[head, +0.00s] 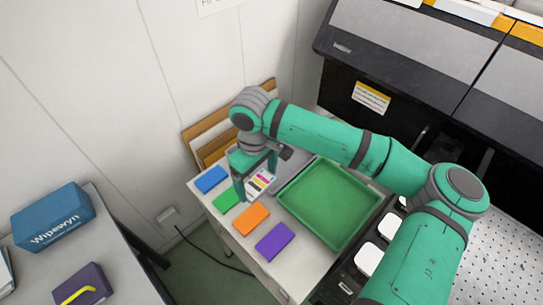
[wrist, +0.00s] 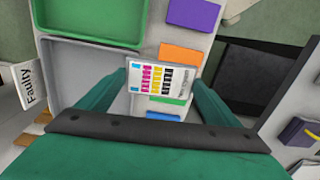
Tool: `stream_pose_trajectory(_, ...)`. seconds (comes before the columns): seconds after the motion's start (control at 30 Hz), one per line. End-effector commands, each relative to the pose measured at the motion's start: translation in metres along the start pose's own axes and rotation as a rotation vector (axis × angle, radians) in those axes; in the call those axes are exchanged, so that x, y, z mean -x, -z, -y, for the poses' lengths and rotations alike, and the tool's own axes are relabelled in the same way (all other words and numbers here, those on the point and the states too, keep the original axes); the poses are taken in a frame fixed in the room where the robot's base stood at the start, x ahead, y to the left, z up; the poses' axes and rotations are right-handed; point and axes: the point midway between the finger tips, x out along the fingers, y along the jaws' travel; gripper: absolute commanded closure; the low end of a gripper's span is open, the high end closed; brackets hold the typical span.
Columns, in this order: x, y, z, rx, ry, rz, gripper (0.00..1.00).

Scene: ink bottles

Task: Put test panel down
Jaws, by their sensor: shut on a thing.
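The test panel (head: 262,183) is a small white card with rows of cyan, magenta, yellow and black patches. My gripper (head: 257,181) is shut on it, with one finger at each side. In the wrist view the panel (wrist: 158,88) lies between the fingertips, printed face toward the camera. It is over the white table, between the grey tray (wrist: 85,68) and the coloured blocks. I cannot tell how high it is. A green tray (head: 328,205) is to its right in the head view and is empty. The grey tray is partly hidden behind my arm in the head view.
Blue (head: 211,179), green (head: 226,201), orange (head: 251,219) and purple (head: 274,242) blocks line the table's left edge. A "Faulty" label (wrist: 30,86) stands beside the grey tray. A Wipewyn box (head: 52,216) sits on another table, across a floor gap. A large printer (head: 420,70) stands behind.

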Motion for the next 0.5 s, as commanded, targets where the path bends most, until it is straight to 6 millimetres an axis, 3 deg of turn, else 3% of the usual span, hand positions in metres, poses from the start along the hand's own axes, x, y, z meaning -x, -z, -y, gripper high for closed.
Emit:
stream_pose_trajectory(0.1,0.004,0.009,-0.03,-0.042,-0.004,-0.006,0.4)
stream_pose_trajectory(0.27,0.003,0.017,-0.05,-0.062,-0.006,-0.011,0.4)
stream_pose_trajectory(0.5,-0.016,0.043,-0.087,-0.073,-0.006,-0.01,0.4)
